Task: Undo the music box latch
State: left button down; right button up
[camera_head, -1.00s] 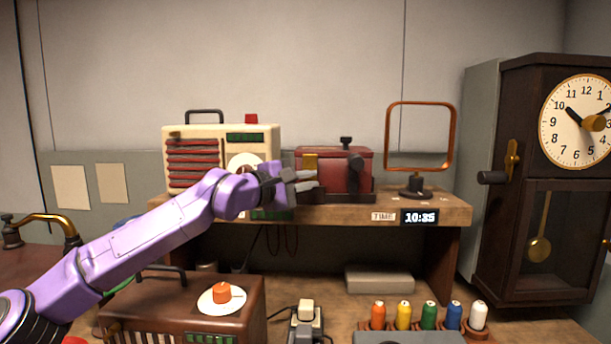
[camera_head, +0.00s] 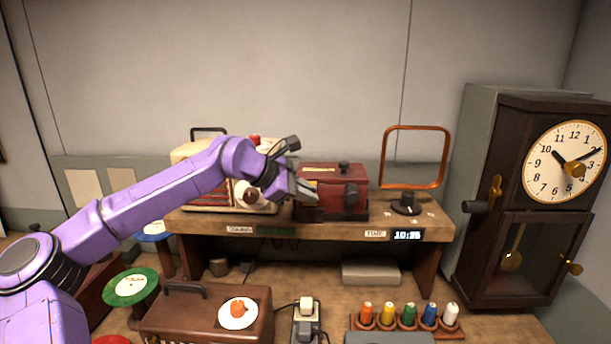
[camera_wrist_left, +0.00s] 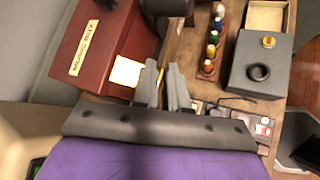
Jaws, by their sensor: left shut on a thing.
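My right gripper is out of view.
A cream radio-like device (camera_head: 195,170) stands behind my left arm. A framed mirror-like stand (camera_head: 406,200) is right of the box, and a tall clock (camera_head: 535,200) stands farther right. Thread spools (camera_head: 409,315) and a brown case (camera_head: 195,315) are below on the bench.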

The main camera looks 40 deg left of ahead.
pick_arm(q)
jog(key=shift+w+a+r+n+g+h+p, duration=0.15)
jog(key=shift+r+n+g+h+p, duration=0.15)
jog(key=shift+r+n+g+p, duration=0.25)
jog(key=shift+w+r+n+g+h+p, duration=0.1)
jog(key=shift+r+n+g+h+p, duration=0.2)
jog(key=shift+r+g+p, duration=0.4)
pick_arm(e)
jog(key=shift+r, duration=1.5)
pick_arm(q)
jog(key=shift+g, duration=0.25)
jog(key=c, duration=1.2)
grip_release()
jog(key=shift+s+a+b, duration=0.1)
jog(key=shift+b, duration=0.25)
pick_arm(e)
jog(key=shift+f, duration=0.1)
pick_arm(q)
jog(key=b+v, duration=0.3)
jog(key=v, duration=0.7)
jog(key=shift+s+a+r, duration=0.1)
jog(key=shift+s+r, duration=0.05)
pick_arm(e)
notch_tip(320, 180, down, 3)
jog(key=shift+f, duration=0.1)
